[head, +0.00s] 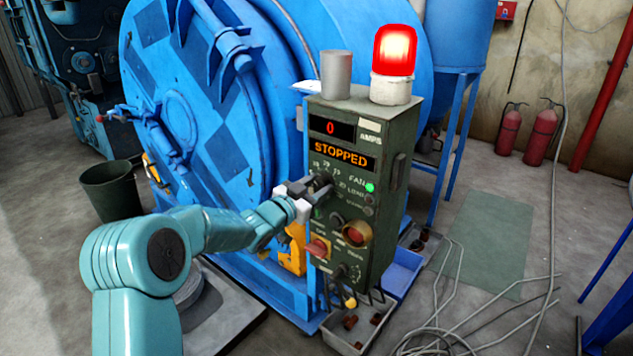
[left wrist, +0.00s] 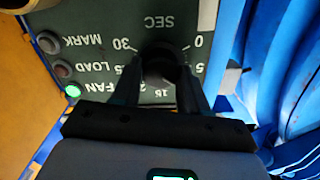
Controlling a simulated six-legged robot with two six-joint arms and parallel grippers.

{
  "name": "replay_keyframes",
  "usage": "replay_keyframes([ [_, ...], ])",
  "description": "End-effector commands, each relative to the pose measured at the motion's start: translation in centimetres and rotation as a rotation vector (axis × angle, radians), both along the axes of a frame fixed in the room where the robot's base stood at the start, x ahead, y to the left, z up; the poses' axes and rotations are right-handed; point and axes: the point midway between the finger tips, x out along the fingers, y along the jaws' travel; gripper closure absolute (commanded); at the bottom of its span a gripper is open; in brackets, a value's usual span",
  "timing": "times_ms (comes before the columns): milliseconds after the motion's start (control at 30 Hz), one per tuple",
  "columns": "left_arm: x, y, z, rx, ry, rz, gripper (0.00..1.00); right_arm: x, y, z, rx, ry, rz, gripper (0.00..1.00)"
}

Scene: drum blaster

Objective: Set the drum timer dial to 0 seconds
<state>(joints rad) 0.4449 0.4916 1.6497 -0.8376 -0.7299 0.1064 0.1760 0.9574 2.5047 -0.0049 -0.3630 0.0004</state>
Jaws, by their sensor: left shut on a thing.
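The timer dial is a dark round knob (left wrist: 160,58) on the green control box (head: 375,215). In the left wrist view its scale appears upside down, with 0 at right, 30 at left, 15 at the bottom and SEC above. My left gripper (head: 318,188) reaches the box front from the left. Its two dark fingers (left wrist: 160,82) are shut on the timer dial, one on each side. The dial's pointer cannot be made out, so its setting is unclear. My right gripper is not in view.
The box display (head: 331,128) reads 0 AMPS and STOPPED (head: 340,153). A red beacon (head: 394,50) glows on top beside a grey cylinder (head: 336,75). A red button (head: 357,234) sits below the dial. The blue drum (head: 200,130) stands close left; loose cables (head: 450,320) lie right.

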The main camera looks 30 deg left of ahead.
Motion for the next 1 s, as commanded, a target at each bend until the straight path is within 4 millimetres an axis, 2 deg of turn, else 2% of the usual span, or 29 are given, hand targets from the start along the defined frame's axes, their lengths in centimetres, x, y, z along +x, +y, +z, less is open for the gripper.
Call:
replay_keyframes([
  [200,0.0,0.1,0.2,-0.204,0.018,0.0,0.87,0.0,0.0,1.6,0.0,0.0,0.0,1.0],
  [1000,0.0,0.2,0.1,-0.941,0.075,0.001,0.87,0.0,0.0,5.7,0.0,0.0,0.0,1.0],
])
